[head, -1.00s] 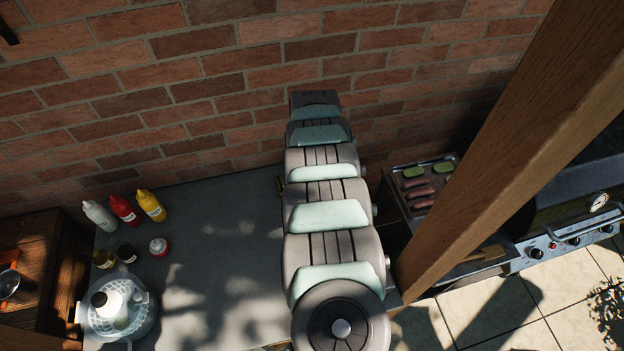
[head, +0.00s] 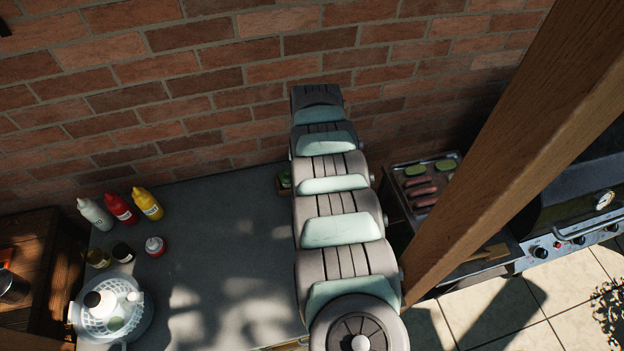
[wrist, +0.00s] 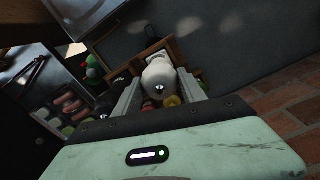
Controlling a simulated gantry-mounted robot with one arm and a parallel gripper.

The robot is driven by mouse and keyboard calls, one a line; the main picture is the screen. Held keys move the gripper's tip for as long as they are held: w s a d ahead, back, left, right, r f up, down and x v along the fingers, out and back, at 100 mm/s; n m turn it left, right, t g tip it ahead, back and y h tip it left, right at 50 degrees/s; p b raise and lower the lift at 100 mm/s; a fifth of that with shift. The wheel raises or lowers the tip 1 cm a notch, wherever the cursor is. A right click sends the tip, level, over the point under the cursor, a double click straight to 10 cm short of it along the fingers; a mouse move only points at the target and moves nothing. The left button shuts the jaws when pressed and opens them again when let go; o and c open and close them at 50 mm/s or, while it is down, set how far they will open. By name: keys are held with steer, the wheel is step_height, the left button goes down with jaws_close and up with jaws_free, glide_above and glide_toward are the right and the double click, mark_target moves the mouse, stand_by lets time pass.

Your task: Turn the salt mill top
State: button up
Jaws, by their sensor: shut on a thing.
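The salt mill (wrist: 158,76) is white with a small shiny knob and shows end-on in the wrist view. My gripper (wrist: 160,94) has one finger on each side of its white top and is shut on it. The mill's lower part is hidden beneath its top. In the head view my arm hides both the mill and my gripper.
A wooden caddy (wrist: 150,54) surrounds the mill closely, with other containers beside it. A corner of it with something green (head: 285,179) shows left of my arm. Squeeze bottles (head: 121,208) and a white basket (head: 108,311) stand left. A food tray (head: 424,185) lies right.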

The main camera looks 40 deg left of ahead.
steer(key=n+b, duration=0.1)
steer(key=n, duration=0.1)
steer(key=n+b, duration=0.1)
steer(key=shift+f+n+b, duration=0.3)
steer(key=shift+n+b, duration=0.1)
steer(key=n+b, duration=0.3)
steer(key=shift+n, duration=0.3)
steer(key=shift+r+n+b, duration=0.2)
steer(key=shift+n+b, duration=1.6)
steer(key=shift+n, duration=0.7)
steer(key=shift+r+n+b, duration=0.1)
steer(key=shift+n+b, duration=0.3)
steer(key=shift+n, duration=0.2)
steer(key=o, duration=1.4)
steer(key=shift+c, duration=0.2)
step_height(320, 180, up, 11)
steer(key=b, duration=0.1)
